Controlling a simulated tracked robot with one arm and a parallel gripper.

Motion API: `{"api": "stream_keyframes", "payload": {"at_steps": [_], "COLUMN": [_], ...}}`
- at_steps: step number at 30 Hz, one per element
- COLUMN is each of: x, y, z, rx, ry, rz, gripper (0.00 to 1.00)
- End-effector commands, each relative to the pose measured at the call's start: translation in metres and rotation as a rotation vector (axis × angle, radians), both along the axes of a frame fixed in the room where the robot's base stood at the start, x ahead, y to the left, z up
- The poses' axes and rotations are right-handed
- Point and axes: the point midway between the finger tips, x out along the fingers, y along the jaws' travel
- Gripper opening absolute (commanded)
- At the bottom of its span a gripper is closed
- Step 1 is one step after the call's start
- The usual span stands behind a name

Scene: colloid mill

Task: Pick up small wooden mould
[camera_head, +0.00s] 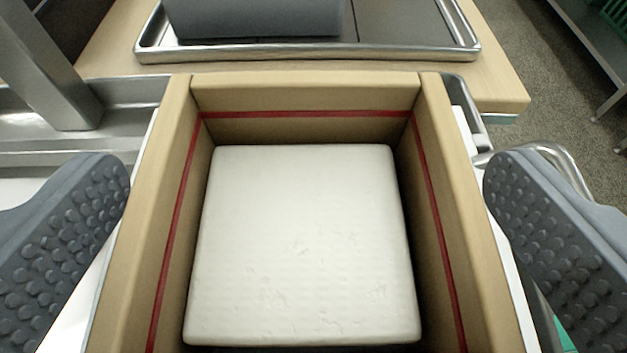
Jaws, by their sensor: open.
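The small wooden mould (304,95) is a light wooden box with a red line around its inner walls. It fills the middle of the view, and its near side is cut off by the bottom edge. A white block (303,245) with a slightly rough top sits inside it, below the rim. My gripper (307,235) is open, with one grey studded finger at the left and one at the right of the mould. The fingers stand outside the side walls, and a gap shows at each side. Nothing is held.
Behind the mould, a metal tray (400,54) with a dark grey block (255,18) lies on a wooden tabletop (507,92). A slanted metal post (52,70) stands at the upper left. A curved metal tube (556,152) is close to the right finger. Speckled floor shows at right.

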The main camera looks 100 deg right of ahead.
Motion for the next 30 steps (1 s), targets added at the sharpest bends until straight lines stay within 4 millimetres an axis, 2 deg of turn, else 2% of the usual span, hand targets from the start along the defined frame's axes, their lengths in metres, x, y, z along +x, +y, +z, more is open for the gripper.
{"api": "stream_keyframes", "payload": {"at_steps": [6,14,15,19,30], "x": [-0.001,0.0,0.0,0.0,0.0], "y": [-0.014,-0.016,-0.016,-0.015,-0.015], "z": [-0.006,-0.006,-0.006,-0.006,-0.004], "rx": [0.001,0.001,0.001,0.001,0.001], "ry": [-0.001,-0.001,-0.001,-0.001,-0.001], "rz": [0.001,0.002,0.002,0.002,0.003], "gripper": [1.0,1.0,0.97,0.61,0.61]}}
